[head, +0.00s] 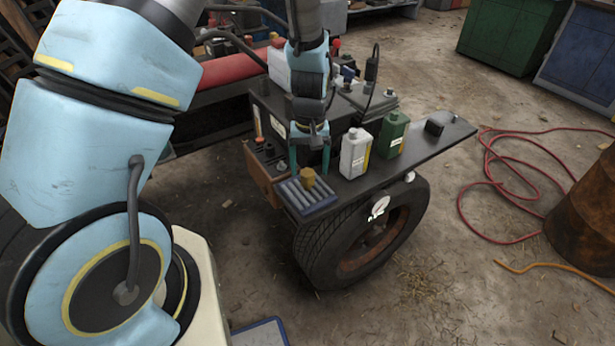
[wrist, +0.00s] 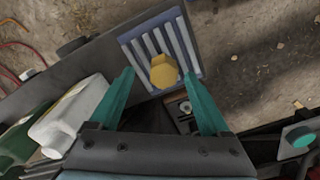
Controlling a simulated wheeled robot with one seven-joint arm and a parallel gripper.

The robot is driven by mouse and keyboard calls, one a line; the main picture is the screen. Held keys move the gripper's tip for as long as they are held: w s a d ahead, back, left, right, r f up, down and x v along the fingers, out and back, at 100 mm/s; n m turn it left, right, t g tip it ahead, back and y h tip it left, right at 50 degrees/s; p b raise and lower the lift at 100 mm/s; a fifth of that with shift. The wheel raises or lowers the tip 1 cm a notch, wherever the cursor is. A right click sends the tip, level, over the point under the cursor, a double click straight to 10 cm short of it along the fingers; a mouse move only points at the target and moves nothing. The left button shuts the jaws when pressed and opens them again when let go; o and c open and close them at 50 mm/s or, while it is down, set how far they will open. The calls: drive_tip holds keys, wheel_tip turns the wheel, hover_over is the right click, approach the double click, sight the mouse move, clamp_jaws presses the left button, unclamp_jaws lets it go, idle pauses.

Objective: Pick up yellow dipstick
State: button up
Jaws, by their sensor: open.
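The yellow dipstick (head: 308,177) shows as a stubby, faceted yellow knob at the blue slatted rack (head: 318,203) on the machine's near corner. In the wrist view the dipstick (wrist: 164,72) is near the middle, over the edge of the slatted rack (wrist: 188,45). My gripper (head: 309,168) points down with its two green fingers apart and nothing held. In the wrist view my gripper (wrist: 159,75) has one finger on each side of the knob, with gaps visible. I cannot tell how far above the knob the fingertips are. Any shaft is hidden.
A white bottle (head: 354,155) and a green bottle (head: 392,135) stand close to the right of my gripper on the dark shelf (head: 430,150). A wheel (head: 360,240) is below. A red hose (head: 490,185) lies on the floor at the right.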

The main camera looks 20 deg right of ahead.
sight(307, 172)
drive_tip(key=shift+w+a+f+p, duration=0.1)
drive_tip(key=shift+f+p, duration=0.2)
drive_tip(key=shift+f, duration=0.75)
drive_tip(key=shift+w+a+f+p, duration=0.1)
drive_tip(key=shift+f+p, duration=0.2)
drive_tip(key=shift+f, duration=0.7)
clamp_jaws()
